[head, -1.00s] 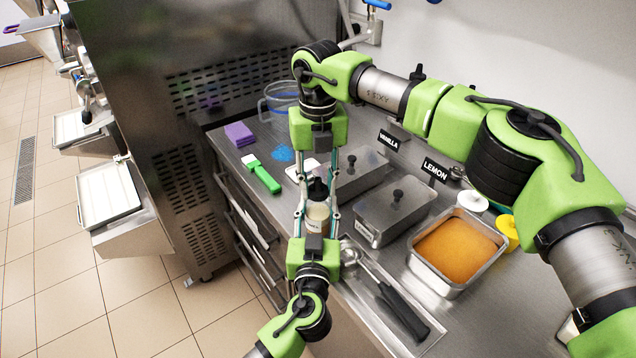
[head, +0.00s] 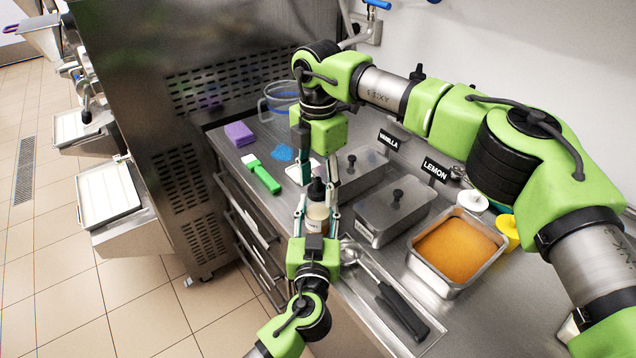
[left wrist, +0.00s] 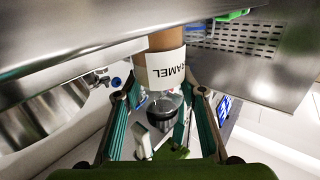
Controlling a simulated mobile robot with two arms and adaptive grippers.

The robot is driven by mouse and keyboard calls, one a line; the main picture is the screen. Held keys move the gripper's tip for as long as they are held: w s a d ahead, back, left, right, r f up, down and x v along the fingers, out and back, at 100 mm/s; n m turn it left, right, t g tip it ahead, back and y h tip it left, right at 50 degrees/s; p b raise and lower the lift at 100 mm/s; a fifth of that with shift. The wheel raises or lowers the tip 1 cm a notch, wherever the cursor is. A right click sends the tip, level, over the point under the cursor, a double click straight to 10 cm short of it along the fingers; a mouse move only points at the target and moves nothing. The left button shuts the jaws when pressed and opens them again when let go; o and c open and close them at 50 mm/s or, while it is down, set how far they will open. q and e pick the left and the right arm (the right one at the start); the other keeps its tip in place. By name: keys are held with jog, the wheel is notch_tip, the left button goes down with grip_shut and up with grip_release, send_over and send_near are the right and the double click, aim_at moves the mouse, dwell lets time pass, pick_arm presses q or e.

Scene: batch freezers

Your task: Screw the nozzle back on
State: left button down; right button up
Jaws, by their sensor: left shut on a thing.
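My left gripper (head: 316,222) comes from the front and is shut on the bottle's body. My right gripper (head: 318,178) reaches in from behind. Its fingers stand apart on either side of the nozzle's upper part, with gaps visible. Whether the nozzle is fully seated is too small to tell.
A scoop (head: 385,290) lies in front. A green-handled brush (head: 262,175), purple sponge (head: 239,133) and clear jug (head: 280,98) are at the left back.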

jog(key=shift+r, duration=0.15)
notch_tip(320, 180, up, 12)
dwell(0.5)
pick_arm(q)
jog(key=c, duration=1.2)
grip_release()
jog(key=shift+c, duration=0.2)
jog(key=s, duration=1.2)
jog(key=shift+a, duration=0.35)
